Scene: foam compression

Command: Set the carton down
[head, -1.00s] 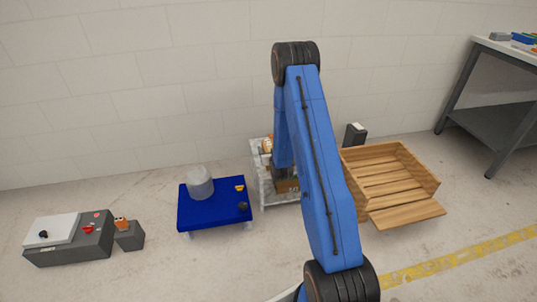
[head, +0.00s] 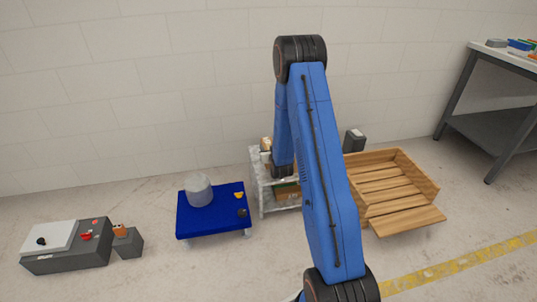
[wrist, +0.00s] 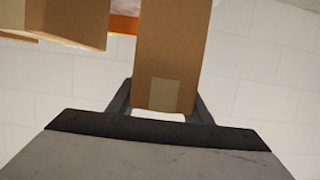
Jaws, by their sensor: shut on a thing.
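A brown carton (wrist: 172,50) with a paler square patch near its lower end stands out between the fingers of my gripper (wrist: 160,105) in the wrist view. The gripper is shut on it. In the head view my arm hides most of the gripper and the held carton; the arm's end is at the grey shelf unit (head: 261,198). Another brown carton (wrist: 75,22) is to the left of the held one in the wrist view, with an orange strip (wrist: 124,24) between them. What lies under the held carton is hidden.
A blue table (head: 213,228) with a grey cylinder (head: 199,190) stands left of the shelf unit. A slatted wooden crate (head: 405,213) lies to the right, with a dark box (head: 354,141) behind it. A grey machine (head: 70,262) is at far left, a workbench (head: 490,85) at far right.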

